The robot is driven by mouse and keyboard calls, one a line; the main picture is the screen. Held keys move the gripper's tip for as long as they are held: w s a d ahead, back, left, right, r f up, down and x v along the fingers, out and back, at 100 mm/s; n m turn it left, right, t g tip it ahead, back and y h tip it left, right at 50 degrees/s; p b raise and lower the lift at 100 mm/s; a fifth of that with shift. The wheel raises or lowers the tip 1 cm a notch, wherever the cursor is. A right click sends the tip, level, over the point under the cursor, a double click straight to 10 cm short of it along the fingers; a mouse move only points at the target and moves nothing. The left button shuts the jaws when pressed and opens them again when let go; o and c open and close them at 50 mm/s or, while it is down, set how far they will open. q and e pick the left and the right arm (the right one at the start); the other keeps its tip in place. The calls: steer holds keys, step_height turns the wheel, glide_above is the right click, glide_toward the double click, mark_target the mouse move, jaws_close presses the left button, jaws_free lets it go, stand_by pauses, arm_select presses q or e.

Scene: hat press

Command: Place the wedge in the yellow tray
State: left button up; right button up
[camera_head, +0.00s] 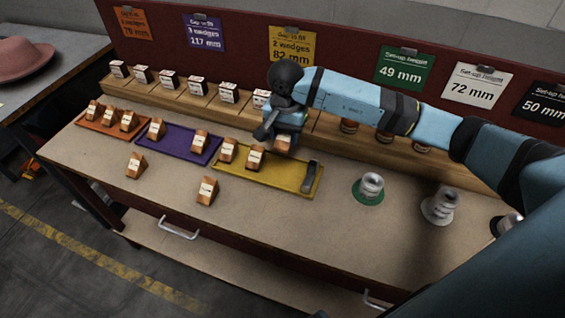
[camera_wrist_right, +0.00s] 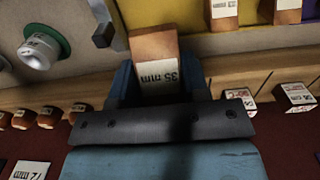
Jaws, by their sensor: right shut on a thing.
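My right gripper (camera_head: 284,132) is shut on a wooden wedge (camera_head: 283,147), at the back edge of the yellow tray (camera_head: 285,183) in the head view. In the right wrist view the wedge (camera_wrist_right: 155,65), labelled "35 mm", sits between the fingers, with the yellow tray (camera_wrist_right: 185,12) beyond it. I cannot tell whether the wedge touches the tray. Two other wedges stand at the tray's left part, one at the left end (camera_head: 228,151) and one nearer the middle (camera_head: 256,159). A dark metal piece (camera_head: 309,178) lies at its right end. My left gripper is not in view.
A purple tray (camera_head: 180,143) and an orange tray (camera_head: 112,122) with wedges lie to the left. Two loose wedges stand in front, one left (camera_head: 136,165) and one nearer the middle (camera_head: 207,191). A wooden ledge with blocks (camera_head: 197,86) runs behind. A green-based spool (camera_head: 369,190) stands right.

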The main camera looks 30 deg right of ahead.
glide_above(285, 171)
step_height(285, 171, down, 7)
steer(key=shift+r, duration=0.1)
steer(key=shift+f, duration=2.3)
steer(key=shift+f, duration=0.15)
steer(key=o, duration=0.9)
